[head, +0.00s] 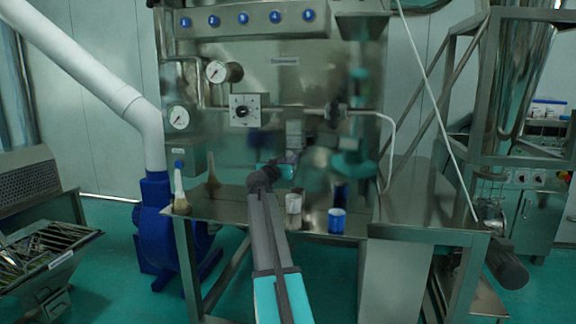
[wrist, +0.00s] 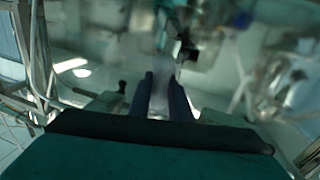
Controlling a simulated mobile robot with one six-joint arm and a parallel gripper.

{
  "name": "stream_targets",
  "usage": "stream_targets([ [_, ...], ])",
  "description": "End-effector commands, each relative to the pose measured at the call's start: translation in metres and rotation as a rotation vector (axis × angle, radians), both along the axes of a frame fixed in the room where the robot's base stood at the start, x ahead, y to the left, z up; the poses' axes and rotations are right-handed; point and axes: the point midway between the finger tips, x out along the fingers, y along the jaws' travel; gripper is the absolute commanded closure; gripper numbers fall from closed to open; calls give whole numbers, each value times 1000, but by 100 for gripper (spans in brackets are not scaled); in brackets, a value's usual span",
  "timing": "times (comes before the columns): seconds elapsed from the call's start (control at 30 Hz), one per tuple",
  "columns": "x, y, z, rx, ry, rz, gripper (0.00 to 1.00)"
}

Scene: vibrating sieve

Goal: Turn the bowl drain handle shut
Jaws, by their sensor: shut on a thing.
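My gripper (head: 291,156) is at the front of the steel machine, above the steel table, partly hidden by my own wrist in the head view. In the wrist view, the two dark fingers of my gripper (wrist: 163,84) are shut on a pale grey upright piece (wrist: 161,92), which I take to be the bowl drain handle. The picture is blurred there, so the handle's angle and the drain behind it cannot be told. In the head view I cannot pick out the handle clearly.
A white cup (head: 293,203) and a blue and white can (head: 337,221) stand on the steel table (head: 408,214), close to the right of my arm. A brush (head: 180,188) stands at its left end. A thin pipe with a valve (head: 335,112) runs across the machine's front.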

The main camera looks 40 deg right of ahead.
Motion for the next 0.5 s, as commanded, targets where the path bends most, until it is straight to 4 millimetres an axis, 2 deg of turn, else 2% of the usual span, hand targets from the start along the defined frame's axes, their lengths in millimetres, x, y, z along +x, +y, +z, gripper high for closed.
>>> stream_targets([
  [0.5, -1, -4, -2, -155, 241, -6, 100],
])
